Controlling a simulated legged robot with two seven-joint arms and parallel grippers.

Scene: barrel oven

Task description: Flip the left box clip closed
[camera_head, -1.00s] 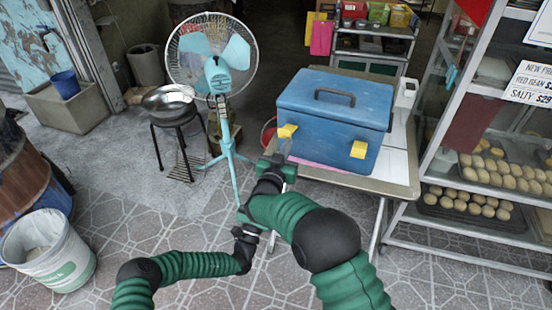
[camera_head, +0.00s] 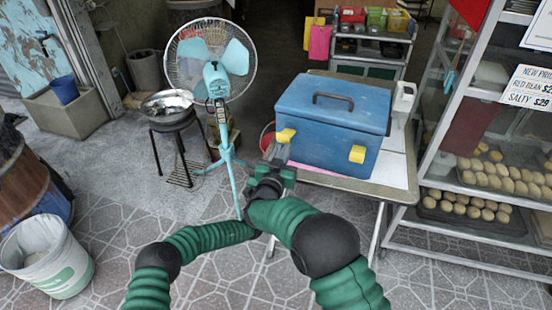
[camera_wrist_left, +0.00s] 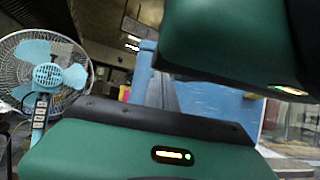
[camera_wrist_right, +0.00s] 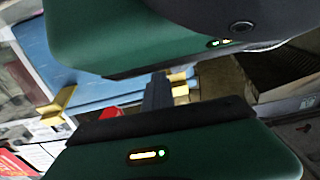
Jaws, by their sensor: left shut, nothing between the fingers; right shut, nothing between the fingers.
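The blue box (camera_head: 330,120) stands on the table with its lid down. Its left yellow clip (camera_head: 286,135) sticks outward from the front near the lid seam. Its right yellow clip (camera_head: 357,154) is lower on the front. My right gripper (camera_head: 279,168) is just below the left clip in the head view; whether they touch is unclear. Yellow clips (camera_wrist_right: 57,105) also show in the right wrist view, beside my shut right fingers (camera_wrist_right: 158,92). My left gripper is hard to separate behind my right arm in the head view. Its shut fingers (camera_wrist_left: 163,95) show with the box behind.
The table (camera_head: 392,190) carries the box, a white jug (camera_head: 404,97) and something pink. A teal fan (camera_head: 215,75) and a metal bowl on a stool (camera_head: 167,103) stand left. A bun rack (camera_head: 490,190) stands right. My arms overlap in front of the table.

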